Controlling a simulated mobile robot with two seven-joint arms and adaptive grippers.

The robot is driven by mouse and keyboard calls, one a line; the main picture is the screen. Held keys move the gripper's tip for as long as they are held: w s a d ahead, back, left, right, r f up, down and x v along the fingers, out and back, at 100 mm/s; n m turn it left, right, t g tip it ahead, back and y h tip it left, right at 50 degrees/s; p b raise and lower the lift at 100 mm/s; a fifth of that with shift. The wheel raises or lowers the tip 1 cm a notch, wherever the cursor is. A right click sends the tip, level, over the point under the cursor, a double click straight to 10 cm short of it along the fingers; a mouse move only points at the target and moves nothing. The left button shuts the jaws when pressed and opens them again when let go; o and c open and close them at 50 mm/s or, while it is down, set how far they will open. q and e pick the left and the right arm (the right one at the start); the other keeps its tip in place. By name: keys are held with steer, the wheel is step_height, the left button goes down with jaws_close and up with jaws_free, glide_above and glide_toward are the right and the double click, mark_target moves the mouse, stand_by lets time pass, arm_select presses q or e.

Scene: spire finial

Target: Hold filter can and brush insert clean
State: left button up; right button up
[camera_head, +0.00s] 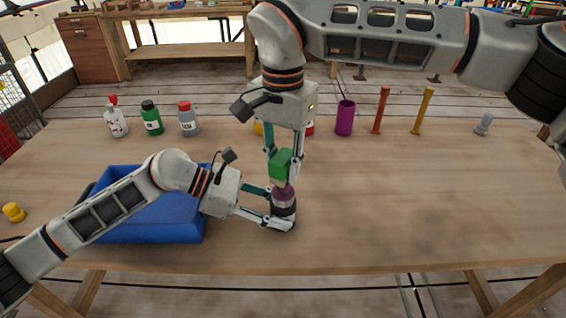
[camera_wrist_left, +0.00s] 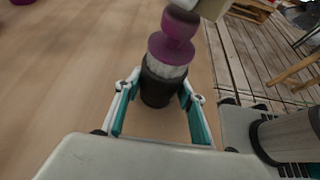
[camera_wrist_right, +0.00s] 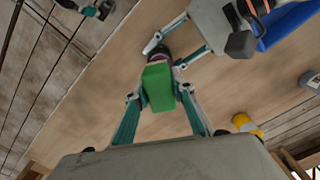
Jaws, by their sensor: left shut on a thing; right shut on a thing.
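A dark can (camera_head: 284,222) stands upright on the table, and my left gripper (camera_head: 277,210) is shut around it from the left. The can also shows between the left fingers in the left wrist view (camera_wrist_left: 160,88). A pale ribbed band (camera_wrist_left: 166,68) shows at its top, under a purple flanged piece (camera_wrist_left: 172,48) with a rounded knob. My right gripper (camera_head: 283,160) points down above the can, shut on a green block (camera_head: 280,165), which also shows in the right wrist view (camera_wrist_right: 158,88). The block is directly above the purple piece; I cannot tell whether they are joined. No separate brush is distinguishable.
A blue bin (camera_head: 150,218) is left of the can, partly behind my left arm. A purple cup (camera_head: 345,118), red post (camera_head: 381,110), yellow post (camera_head: 422,110) and several bottles (camera_head: 152,118) line the back.

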steer(key=shift+f, duration=0.4)
stand_by(0.4)
steer(key=shift+w+a, duration=0.4)
steer(key=shift+s+d+f, duration=0.1)
steer(key=shift+s+d, duration=0.65)
steer(key=shift+d, duration=0.05)
steer(key=shift+a, duration=0.1)
steer(key=shift+w+a, duration=0.7)
steer(key=shift+w, duration=0.05)
steer(key=shift+d, duration=0.1)
steer(key=shift+s+d, duration=0.7)
steer(key=shift+s, duration=0.05)
steer(key=shift+a, duration=0.1)
